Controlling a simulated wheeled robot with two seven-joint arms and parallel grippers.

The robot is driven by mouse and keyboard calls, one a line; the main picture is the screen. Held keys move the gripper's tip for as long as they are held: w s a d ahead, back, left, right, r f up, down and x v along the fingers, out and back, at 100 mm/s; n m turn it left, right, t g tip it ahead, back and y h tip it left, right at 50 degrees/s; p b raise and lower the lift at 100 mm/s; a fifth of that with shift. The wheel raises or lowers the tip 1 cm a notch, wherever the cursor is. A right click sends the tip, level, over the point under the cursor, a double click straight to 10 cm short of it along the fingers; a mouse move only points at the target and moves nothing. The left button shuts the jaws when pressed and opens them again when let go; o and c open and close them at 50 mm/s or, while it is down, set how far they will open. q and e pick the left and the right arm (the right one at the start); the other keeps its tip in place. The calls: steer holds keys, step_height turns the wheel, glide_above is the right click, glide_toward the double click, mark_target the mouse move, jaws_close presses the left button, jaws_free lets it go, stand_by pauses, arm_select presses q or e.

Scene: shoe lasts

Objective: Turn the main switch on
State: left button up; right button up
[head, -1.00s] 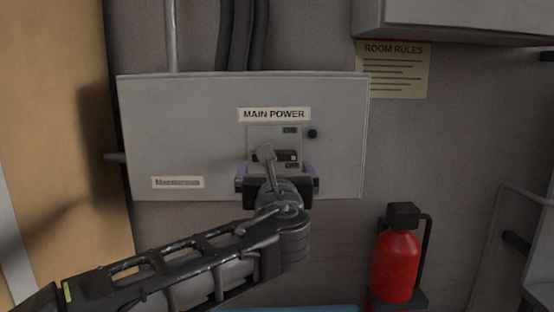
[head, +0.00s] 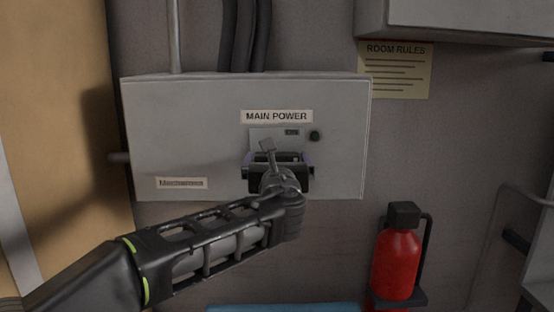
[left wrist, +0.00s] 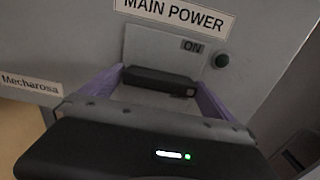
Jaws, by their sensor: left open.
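The main switch is on a grey box (head: 200,130) on the wall, under a MAIN POWER label (head: 277,116). Its plate (head: 265,134) has an ON mark above the handle and a dark, unlit-looking round lamp (head: 315,136) beside it. In the left wrist view the black switch handle (left wrist: 160,83) lies crosswise below the ON mark (left wrist: 192,46). My left gripper (head: 279,160) is open in front of the plate. Its purple fingers (left wrist: 158,80) are on either side of the handle; I cannot tell whether they touch it. My right gripper is not in view.
A red fire extinguisher (head: 397,262) hangs on the wall at lower right. A ROOM RULES sheet (head: 396,70) and a grey cabinet (head: 460,20) are at upper right. Cables (head: 243,40) run up from the box. A tan panel (head: 65,120) stands at left.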

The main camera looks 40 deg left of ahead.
arm_select(q)
steer(key=c, duration=1.1)
